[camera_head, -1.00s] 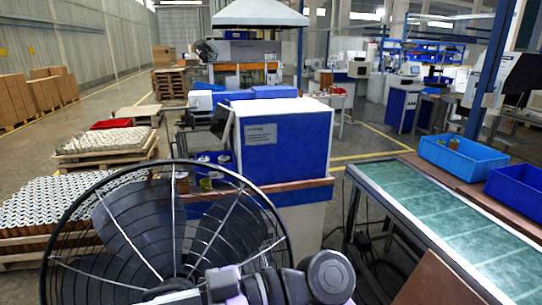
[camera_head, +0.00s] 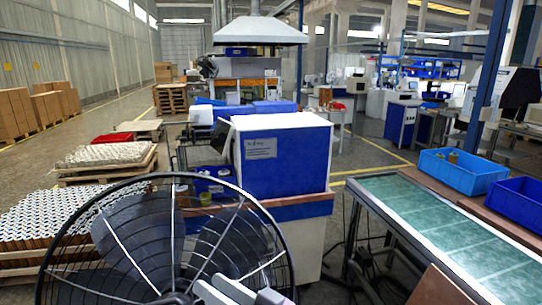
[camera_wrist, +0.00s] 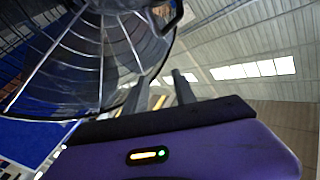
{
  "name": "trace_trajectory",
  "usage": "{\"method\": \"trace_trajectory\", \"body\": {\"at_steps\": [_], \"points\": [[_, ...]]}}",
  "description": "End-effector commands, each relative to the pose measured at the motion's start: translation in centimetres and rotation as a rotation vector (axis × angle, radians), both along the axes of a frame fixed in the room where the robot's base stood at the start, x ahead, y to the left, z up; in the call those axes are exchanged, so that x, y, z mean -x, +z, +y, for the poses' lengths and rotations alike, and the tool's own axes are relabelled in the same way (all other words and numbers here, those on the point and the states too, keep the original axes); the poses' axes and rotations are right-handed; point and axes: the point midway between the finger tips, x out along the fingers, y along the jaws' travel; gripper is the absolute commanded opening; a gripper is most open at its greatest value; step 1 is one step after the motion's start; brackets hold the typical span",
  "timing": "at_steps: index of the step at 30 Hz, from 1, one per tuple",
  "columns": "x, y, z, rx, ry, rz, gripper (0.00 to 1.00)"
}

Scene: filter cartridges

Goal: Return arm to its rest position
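My gripper (camera_wrist: 158,86) shows in the wrist view beyond its purple body. Two dark fingers stand apart, with nothing visible between them. In the head view, pale grey parts of my arm show at the bottom edge in front of the black fan (camera_head: 170,245). The fan's wire cage also fills the upper left of the wrist view (camera_wrist: 85,60). Small cylinders, seemingly filter cartridges, stand in the light blue bin (camera_head: 462,180) and beside the blue machine (camera_head: 285,160). I cannot tell whether the arm touches the fan.
A green-topped conveyor (camera_head: 435,220) runs along the right, with a dark blue bin (camera_head: 516,196) beyond it. Pallets of cartridges (camera_head: 60,210) stand on the left. An aisle of open floor (camera_head: 40,155) runs further back left.

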Motion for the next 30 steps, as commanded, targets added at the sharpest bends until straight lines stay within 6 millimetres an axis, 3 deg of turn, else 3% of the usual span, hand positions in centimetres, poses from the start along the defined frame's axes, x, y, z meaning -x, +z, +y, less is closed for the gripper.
{"method": "trace_trajectory", "body": {"at_steps": [1,6,11,15,21,30], "points": [[0.1,-2.4,-2.0,0.004,-0.084,0.017,0.33],[1.3,-8.1,-9.1,0.025,-0.362,0.023,0.33],[4.7,-11.9,-15.3,0.064,-0.568,-0.006,0.33],[8.9,-14.1,-19.9,0.115,-0.705,-0.047,0.33],[15.7,-16.0,-24.5,0.206,-0.836,-0.109,0.33],[26.1,-17.5,-27.9,0.381,-0.911,-0.15,0.33]]}}
